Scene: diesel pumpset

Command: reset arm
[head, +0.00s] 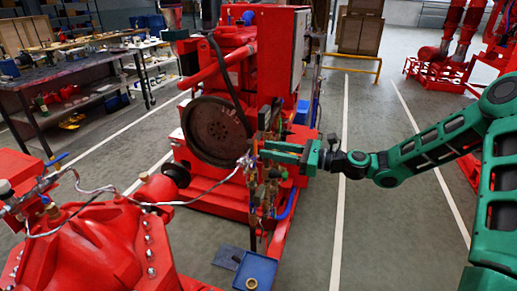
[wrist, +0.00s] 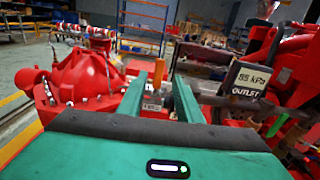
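My green arm reaches in from the right in the head view. My gripper (head: 262,150) points left, close to the pipes and small valves at the front of the red diesel engine (head: 233,55). In the wrist view the two fingers of my gripper (wrist: 167,75) stand apart. An orange-brown piece and a small grey box (wrist: 153,102) show between and beyond them. I see nothing clearly held, and I cannot tell whether the fingers touch the fittings.
A dark flywheel (head: 216,131) and red pump casing (head: 80,250) lie left of my gripper. A gauge (wrist: 247,79) reading about 95 kPa, marked OUTLET, stands at right in the wrist view. A blue tray (head: 240,282) is below. The floor (head: 365,110) behind my arm is clear.

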